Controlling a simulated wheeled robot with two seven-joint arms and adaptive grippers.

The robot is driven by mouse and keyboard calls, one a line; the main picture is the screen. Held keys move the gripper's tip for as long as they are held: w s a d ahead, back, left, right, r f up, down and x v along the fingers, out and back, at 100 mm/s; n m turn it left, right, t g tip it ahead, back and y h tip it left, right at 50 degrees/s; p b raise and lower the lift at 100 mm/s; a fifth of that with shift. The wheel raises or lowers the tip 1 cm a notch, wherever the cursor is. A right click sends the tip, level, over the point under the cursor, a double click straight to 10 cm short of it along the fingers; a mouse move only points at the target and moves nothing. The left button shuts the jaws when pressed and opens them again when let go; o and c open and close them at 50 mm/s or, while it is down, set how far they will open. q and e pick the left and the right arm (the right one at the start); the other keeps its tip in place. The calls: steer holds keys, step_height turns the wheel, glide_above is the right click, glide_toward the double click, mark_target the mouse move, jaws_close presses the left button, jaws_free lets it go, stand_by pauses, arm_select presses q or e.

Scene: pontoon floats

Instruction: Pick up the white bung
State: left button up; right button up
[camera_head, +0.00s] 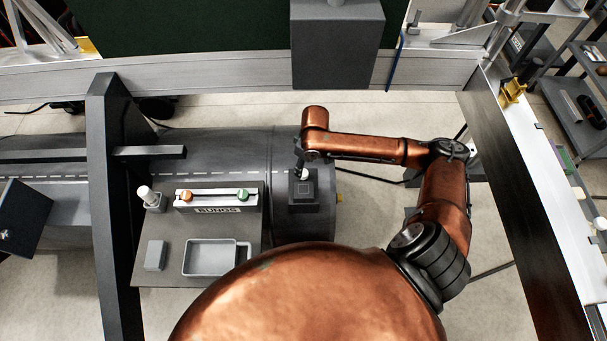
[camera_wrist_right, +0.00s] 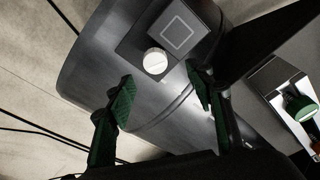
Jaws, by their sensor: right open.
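The white bung (camera_wrist_right: 155,61) shows its round pale top in the right wrist view, beside a dark block with a square outline (camera_wrist_right: 180,35). In the head view it is a small white spot (camera_head: 302,175) at that block (camera_head: 303,192), partly hidden by my right gripper (camera_head: 299,162). In the wrist view the two green-padded fingers of my right gripper (camera_wrist_right: 161,82) are apart. The bung appears between and just beyond their tips, with no visible contact. My left gripper is not in view.
A rack labelled BUNGS (camera_head: 218,210) holds an orange bung (camera_head: 187,196) and a green bung (camera_head: 243,195). Left of it another white-topped piece (camera_head: 145,193) stands in a grey block. A grey tray (camera_head: 187,259) and small box (camera_head: 155,255) lie nearer. A dark upright frame (camera_head: 112,200) crosses the grey float.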

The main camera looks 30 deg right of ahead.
mark_target(304, 173)
steer(key=f, duration=0.2)
steer(key=w+f+b, duration=0.1)
steer(key=f, duration=0.2)
steer(key=f+b, duration=0.1)
steer(key=f, duration=0.1)
steer(key=shift+w+d+f, duration=0.15)
steer(key=shift+d+f, duration=0.1)
steer(key=shift+f, duration=0.1)
steer(key=shift+r, duration=0.1)
steer(key=shift+c, duration=0.2)
steer(key=c, duration=1)
steer(key=shift+r, duration=0.1)
